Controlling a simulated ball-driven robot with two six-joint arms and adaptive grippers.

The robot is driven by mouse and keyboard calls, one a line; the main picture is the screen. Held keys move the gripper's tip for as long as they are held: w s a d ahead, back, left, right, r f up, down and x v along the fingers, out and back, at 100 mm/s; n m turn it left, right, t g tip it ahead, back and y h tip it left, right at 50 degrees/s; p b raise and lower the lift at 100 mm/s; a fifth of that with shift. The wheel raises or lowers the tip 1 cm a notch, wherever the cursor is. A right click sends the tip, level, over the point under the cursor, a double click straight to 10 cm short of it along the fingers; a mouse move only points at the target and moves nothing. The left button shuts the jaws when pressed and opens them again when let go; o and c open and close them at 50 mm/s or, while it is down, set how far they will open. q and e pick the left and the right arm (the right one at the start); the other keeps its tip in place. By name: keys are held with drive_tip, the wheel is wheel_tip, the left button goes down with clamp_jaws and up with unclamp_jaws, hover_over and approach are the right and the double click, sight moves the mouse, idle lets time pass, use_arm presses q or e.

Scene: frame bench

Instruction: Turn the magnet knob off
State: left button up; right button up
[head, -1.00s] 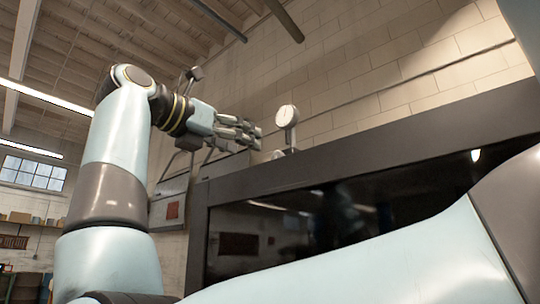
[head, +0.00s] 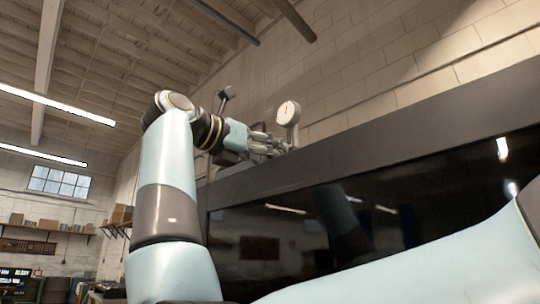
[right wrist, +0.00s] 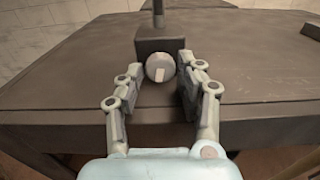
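The magnet base (right wrist: 160,43) is a dark block on the bench top, with an upright post (right wrist: 158,14) above it. Its round grey knob (right wrist: 160,67) faces the right wrist camera and bears a pale, roughly upright mark on its lower half. My right gripper (right wrist: 160,62) is open, with one finger on each side of the knob; I cannot tell if either touches it. In the head view my right gripper (head: 279,145) is at the foot of the dial gauge (head: 288,113), and the base is mostly hidden there. My left gripper is not in view.
The dark frame bench (head: 370,155) has a long edge and a glossy dark panel below it. A dark object (right wrist: 312,30) lies at the far right of the bench top. Bare bench top (right wrist: 240,85) surrounds the base. A brick wall (head: 400,50) stands behind.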

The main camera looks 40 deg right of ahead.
drive_tip(key=shift+d, duration=0.1)
clamp_jaws()
drive_tip(key=shift+n, duration=0.3)
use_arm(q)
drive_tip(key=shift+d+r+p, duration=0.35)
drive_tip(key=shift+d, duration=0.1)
use_arm(e)
drive_tip(key=shift+n, duration=1)
drive_tip(key=shift+o, duration=2.2)
unclamp_jaws()
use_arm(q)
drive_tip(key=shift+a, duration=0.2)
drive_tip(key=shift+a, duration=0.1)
use_arm(e)
wheel_tip(320, 180, up, 10)
drive_tip(key=shift+f, duration=0.1)
